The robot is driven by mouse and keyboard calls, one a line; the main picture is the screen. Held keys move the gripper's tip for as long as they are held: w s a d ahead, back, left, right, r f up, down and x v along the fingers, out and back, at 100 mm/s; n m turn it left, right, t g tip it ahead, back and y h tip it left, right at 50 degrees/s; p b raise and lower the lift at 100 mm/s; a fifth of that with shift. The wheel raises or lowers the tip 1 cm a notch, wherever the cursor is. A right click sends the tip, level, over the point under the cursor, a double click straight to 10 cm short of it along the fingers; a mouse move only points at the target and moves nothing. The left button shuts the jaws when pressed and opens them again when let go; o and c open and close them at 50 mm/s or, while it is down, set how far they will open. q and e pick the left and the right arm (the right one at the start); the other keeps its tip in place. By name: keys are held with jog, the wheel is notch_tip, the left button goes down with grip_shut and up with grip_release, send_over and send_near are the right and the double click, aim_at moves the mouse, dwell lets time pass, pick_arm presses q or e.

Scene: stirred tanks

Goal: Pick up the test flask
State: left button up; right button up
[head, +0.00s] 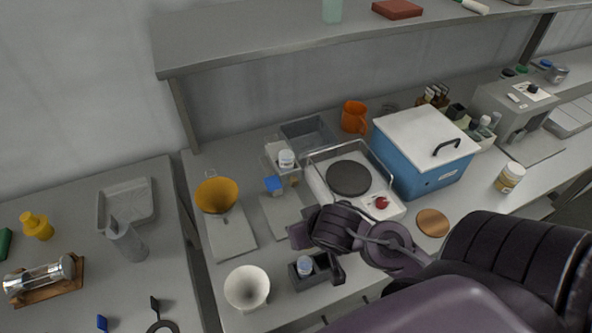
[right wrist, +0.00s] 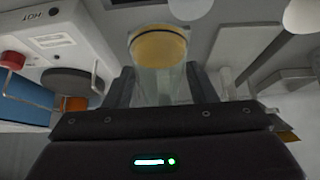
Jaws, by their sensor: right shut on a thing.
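My right gripper (right wrist: 158,85) is shut on the test flask (right wrist: 158,72) in the right wrist view. The flask is a clear, see-through vessel with a yellow-orange round end, and it sits between the two dark fingers. My left gripper is not in view.
The hot plate (head: 320,178) and blue bath (head: 411,165) stand behind my right gripper. A shelf (head: 270,47) overhangs the back.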

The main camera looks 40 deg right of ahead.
jog(key=shift+s+a+r+p, duration=0.15)
jog(key=shift+s+r+p, duration=0.4)
jog(key=shift+s+p, duration=0.15)
jog(key=shift+s+r+p, duration=0.15)
jog(key=shift+s+p, duration=0.2)
jog(key=shift+s+a+r, duration=0.1)
jog(key=shift+s+a, duration=0.1)
jog(key=shift+s, duration=0.2)
